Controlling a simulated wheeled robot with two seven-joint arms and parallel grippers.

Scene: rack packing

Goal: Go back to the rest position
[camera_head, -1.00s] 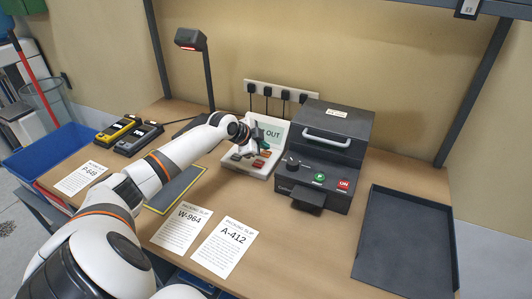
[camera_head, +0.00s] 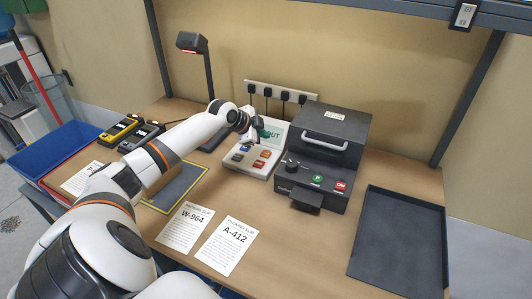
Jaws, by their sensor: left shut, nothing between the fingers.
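My left arm reaches in from the lower left across the table (camera_head: 310,240). My left gripper (camera_head: 254,138) is at the arm's far end, shut and empty, above the back part of a white keypad device (camera_head: 232,163) with several coloured buttons. It hides part of the device's screen, which shows green lettering. I cannot tell from this angle whether the gripper touches the device, though the buttons in front look clear of it. My right gripper is not in view.
A black machine (camera_head: 325,155) with a handle and knob stands right of the keypad. A dark empty tray (camera_head: 400,245) lies at the right. Packing slips (camera_head: 225,246) lie in front. A lamp scanner (camera_head: 192,42) stands behind my arm. A blue bin (camera_head: 50,155) is at the left.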

